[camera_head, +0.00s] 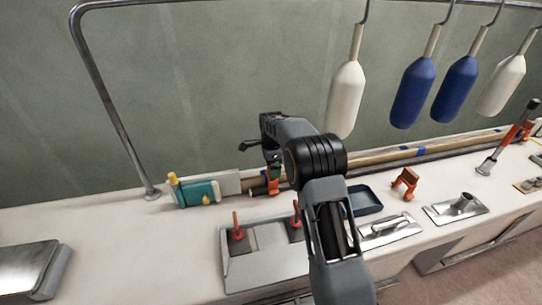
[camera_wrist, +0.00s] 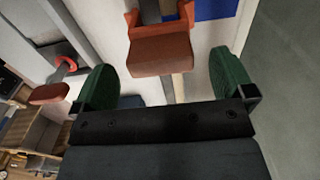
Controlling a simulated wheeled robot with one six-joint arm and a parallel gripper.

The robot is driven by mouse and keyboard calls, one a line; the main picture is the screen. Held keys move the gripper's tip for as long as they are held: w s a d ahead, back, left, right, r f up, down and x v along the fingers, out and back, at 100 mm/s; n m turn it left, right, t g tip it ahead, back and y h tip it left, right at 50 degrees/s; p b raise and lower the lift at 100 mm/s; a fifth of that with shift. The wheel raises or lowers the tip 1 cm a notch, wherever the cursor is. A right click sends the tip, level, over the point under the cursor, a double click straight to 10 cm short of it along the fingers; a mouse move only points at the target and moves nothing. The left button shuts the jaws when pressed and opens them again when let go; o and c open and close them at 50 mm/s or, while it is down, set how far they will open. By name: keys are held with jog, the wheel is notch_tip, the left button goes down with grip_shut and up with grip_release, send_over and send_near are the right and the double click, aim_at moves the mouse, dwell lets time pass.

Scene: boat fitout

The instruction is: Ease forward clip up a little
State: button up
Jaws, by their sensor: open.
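An orange clip (camera_head: 273,183) stands at the pole (camera_head: 375,156) on the white deck, just below my gripper (camera_head: 262,152) in the head view and partly hidden by my arm. In the wrist view an orange clip (camera_wrist: 160,50) lies beyond the open green finger pads of my gripper (camera_wrist: 165,84), roughly midway between them, with nothing held. I cannot tell whether the pads touch it. A second orange clip (camera_head: 405,182) stands on the deck to the right. I cannot tell from the frames which clip is the forward one.
A panel (camera_head: 262,268) with red-topped levers stands in front of my arm. A teal box (camera_head: 200,194) is left, a dark blue tray (camera_head: 365,201) right. A metal rail (camera_head: 97,90) and hanging fenders (camera_head: 346,95) rise behind. Metal fittings (camera_head: 460,206) occupy the right deck.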

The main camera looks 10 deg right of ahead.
jog(key=shift+f, duration=1.1)
jog(key=shift+c, duration=0.4)
jog(key=c, duration=1.2)
jog(key=shift+o, duration=0.2)
jog(key=shift+w+r+p, duration=0.1)
jog(key=shift+r+p, duration=0.4)
jog(key=shift+r, duration=0.3)
jog(key=o, duration=1.2)
jog(key=shift+f, duration=0.15)
